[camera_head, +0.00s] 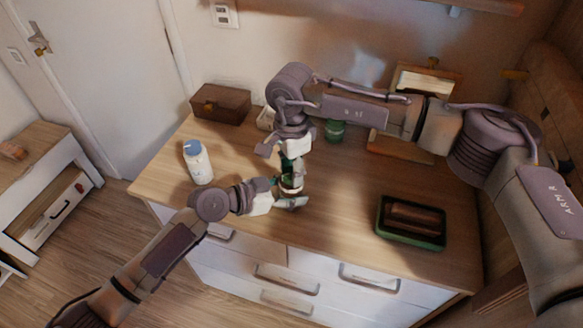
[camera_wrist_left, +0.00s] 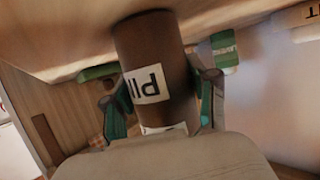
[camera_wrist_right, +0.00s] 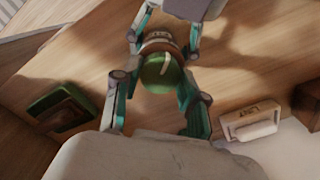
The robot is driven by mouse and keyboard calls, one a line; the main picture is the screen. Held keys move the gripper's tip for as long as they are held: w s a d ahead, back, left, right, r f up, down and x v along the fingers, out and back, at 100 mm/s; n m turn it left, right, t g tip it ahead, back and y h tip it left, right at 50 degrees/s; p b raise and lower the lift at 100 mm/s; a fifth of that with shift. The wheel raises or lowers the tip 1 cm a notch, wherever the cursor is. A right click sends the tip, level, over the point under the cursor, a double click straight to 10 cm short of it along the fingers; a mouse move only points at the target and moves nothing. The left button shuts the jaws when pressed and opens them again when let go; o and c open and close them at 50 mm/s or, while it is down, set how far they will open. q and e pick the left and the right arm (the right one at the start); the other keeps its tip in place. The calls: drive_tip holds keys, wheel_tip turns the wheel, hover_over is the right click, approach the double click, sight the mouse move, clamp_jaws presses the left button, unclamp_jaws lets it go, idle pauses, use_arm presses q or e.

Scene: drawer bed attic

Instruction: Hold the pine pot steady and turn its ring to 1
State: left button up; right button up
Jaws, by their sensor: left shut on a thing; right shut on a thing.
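The pine pot (camera_head: 291,183) stands upright on the wooden dresser top, mostly hidden by my grippers in the head view. In the left wrist view it is a brown cylinder (camera_wrist_left: 155,45) with a white label reading "PI" in part. My left gripper (camera_head: 288,197) is shut around its body from the side. My right gripper (camera_head: 291,160) comes down from above and is shut on the pot's upper part. In the right wrist view the pot's green top (camera_wrist_right: 160,74) with a white mark sits between my right fingers. The ring's number setting cannot be read.
A white bottle with a blue cap (camera_head: 198,163) stands left of the pot. A brown box (camera_head: 221,103), a green jar (camera_head: 334,130) and a leaning frame (camera_head: 432,82) are behind. A green tray (camera_head: 442,240) holding brown blocks lies right. The dresser top (camera_head: 340,215) is clear between.

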sight(291, 172)
drive_tip(key=o, duration=1.2)
drive_tip(key=shift+c, duration=0.2)
wheel_tip(291, 172, up, 12)
use_arm(q)
drive_tip(key=o, duration=1.3)
drive_tip(key=shift+o, duration=0.2)
drive_tip(key=shift+a, duration=0.1)
